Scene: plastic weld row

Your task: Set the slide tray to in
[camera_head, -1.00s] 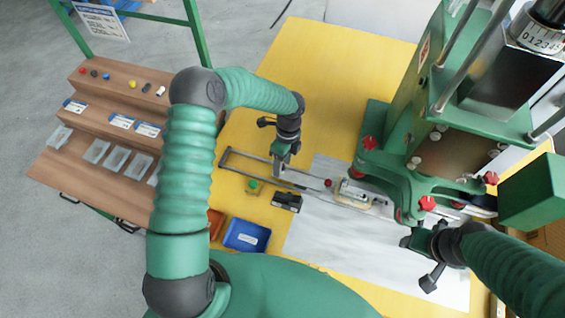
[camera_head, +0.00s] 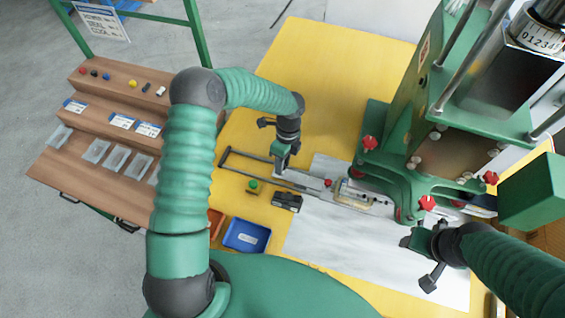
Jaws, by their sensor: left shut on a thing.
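The slide tray (camera_head: 353,193) is a pale plate with a clear, yellowish part on it, at the front of the green press (camera_head: 405,130). A red knob (camera_head: 328,183) sits at its left end, on the grey rail frame (camera_head: 245,175). My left gripper (camera_head: 282,168) points down at the rail frame, left of the red knob. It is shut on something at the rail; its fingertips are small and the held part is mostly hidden. My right gripper (camera_head: 415,243) is over the white sheet, in front of the press, apart from the tray. Its jaw state is unclear.
A blue bin (camera_head: 246,236) and an orange bin (camera_head: 215,222) are nearer me. A wooden stepped shelf (camera_head: 100,150) is at left. The yellow table is clear behind the rail.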

